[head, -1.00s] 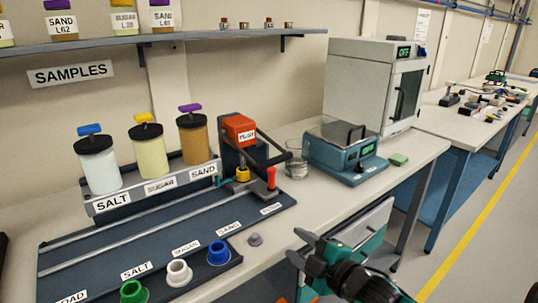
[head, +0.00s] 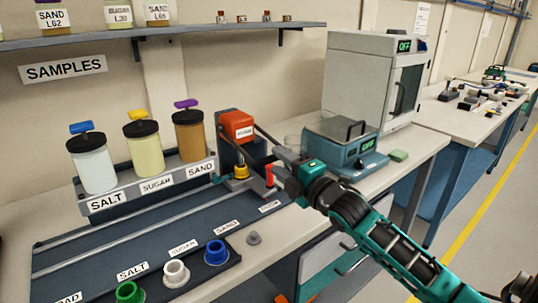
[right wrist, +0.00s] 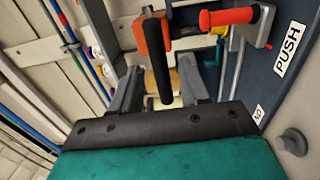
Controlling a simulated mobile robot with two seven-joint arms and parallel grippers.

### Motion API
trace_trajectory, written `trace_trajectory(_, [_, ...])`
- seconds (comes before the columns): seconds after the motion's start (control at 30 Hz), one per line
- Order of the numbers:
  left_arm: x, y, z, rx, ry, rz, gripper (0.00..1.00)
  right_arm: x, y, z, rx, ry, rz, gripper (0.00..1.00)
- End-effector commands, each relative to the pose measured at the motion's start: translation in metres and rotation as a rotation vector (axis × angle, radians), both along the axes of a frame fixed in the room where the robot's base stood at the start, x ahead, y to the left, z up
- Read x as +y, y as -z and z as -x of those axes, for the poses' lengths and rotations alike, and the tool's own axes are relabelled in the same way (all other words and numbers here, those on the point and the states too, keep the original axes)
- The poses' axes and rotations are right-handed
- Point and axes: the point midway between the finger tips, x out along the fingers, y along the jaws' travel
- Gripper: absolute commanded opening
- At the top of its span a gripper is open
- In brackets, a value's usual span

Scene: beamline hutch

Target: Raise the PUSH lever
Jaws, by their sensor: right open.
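The orange-red press head (head: 236,125) with a white label stands at the right end of the dark rail. It also shows in the right wrist view (right wrist: 154,35). A dark lever arm (head: 266,135) slopes down to the right from it. Its black handle (right wrist: 153,60) lies between the fingers of my right gripper (right wrist: 160,92), which is open. In the head view the right gripper (head: 283,158) hides the lever's end. Contact with the handle cannot be told. A red handle (right wrist: 229,17) stands beside a PUSH label (right wrist: 289,48). My left gripper is not in view.
A teal balance (head: 340,145) and a partly hidden glass beaker (head: 293,142) stand close behind the right gripper. Salt, sugar and sand jars (head: 142,145) stand left. Green, white and blue cups (head: 176,272) line the front. A small grey knob (head: 254,238) sits on the bench.

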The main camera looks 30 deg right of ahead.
Motion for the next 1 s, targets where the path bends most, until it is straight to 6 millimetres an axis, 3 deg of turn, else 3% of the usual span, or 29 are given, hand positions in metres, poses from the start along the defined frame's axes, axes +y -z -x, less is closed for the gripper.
trace_trajectory(0.3, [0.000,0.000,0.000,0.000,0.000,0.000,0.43,0.003,-0.002,-0.039,0.000,0.001,-0.003,0.45])
trace_trajectory(0.77, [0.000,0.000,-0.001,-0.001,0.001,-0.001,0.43,0.004,-0.003,-0.048,0.001,0.000,-0.002,0.45])
trace_trajectory(1.0, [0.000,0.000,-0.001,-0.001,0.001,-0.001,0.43,0.004,-0.003,-0.048,0.001,0.000,-0.002,0.23])
